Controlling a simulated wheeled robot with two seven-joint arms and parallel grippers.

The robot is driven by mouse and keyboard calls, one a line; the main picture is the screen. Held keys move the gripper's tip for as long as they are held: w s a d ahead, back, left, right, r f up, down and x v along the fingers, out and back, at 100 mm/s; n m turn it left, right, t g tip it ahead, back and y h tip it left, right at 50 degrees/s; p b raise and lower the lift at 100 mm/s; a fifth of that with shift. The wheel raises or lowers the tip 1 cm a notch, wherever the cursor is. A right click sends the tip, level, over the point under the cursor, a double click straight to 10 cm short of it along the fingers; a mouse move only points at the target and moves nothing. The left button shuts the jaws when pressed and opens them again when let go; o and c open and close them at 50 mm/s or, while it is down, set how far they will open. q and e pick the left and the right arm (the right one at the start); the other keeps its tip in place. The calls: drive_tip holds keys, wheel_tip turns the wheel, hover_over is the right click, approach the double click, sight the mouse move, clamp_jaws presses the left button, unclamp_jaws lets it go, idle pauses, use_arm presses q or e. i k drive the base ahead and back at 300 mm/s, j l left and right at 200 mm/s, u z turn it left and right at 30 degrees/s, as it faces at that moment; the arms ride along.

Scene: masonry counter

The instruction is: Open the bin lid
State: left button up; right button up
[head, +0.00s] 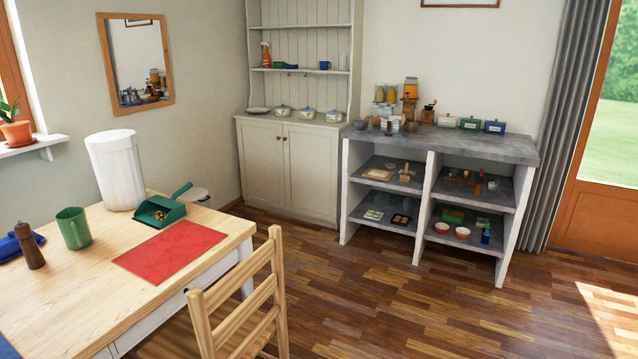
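Neither of my grippers is in view.
A wooden table (90,290) holds a tall white container (116,170), a green dustpan (160,210) with bits in it, a green mug (73,228) and a red mat (172,256). A chair (245,305) stands in front. Floor (420,300) towards the masonry counter (460,146) is clear.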

sight(194, 194)
drive_tip(key=i+l+z, duration=0.15)
drive_tip(key=i+z, duration=0.25)
drive_tip(key=i, duration=0.3)
drive_tip(key=i+j+z, duration=0.1)
drive_tip(key=i+z, duration=0.25)
drive_tip(key=i, duration=0.35)
drive_tip(key=i+u, duration=0.15)
drive_tip(key=i, duration=0.6)
drive_tip(key=i+l+u, duration=0.2)
drive_tip(key=i, duration=0.5)
drive_tip(key=i+j+u, duration=0.15)
drive_tip(key=i+u, duration=0.65)
drive_tip(key=u, duration=0.15)
drive_tip(key=i+l+u, duration=0.15)
drive_tip(key=i+u, duration=0.35)
drive_tip(key=i+j+u, duration=0.1)
drive_tip(key=i+u, duration=0.5)
drive_tip(key=i, duration=0.15)
drive_tip(key=i+l, duration=0.2)
drive_tip(key=i, duration=0.25)
drive_tip(key=i+l, duration=0.15)
drive_tip(key=i, duration=0.3)
drive_tip(key=i+l, duration=0.2)
drive_tip(key=i, duration=0.3)
drive_tip(key=i+l, duration=0.15)
drive_tip(key=i, duration=0.3)
drive_tip(key=i+l, duration=0.2)
drive_tip(key=i, duration=0.25)
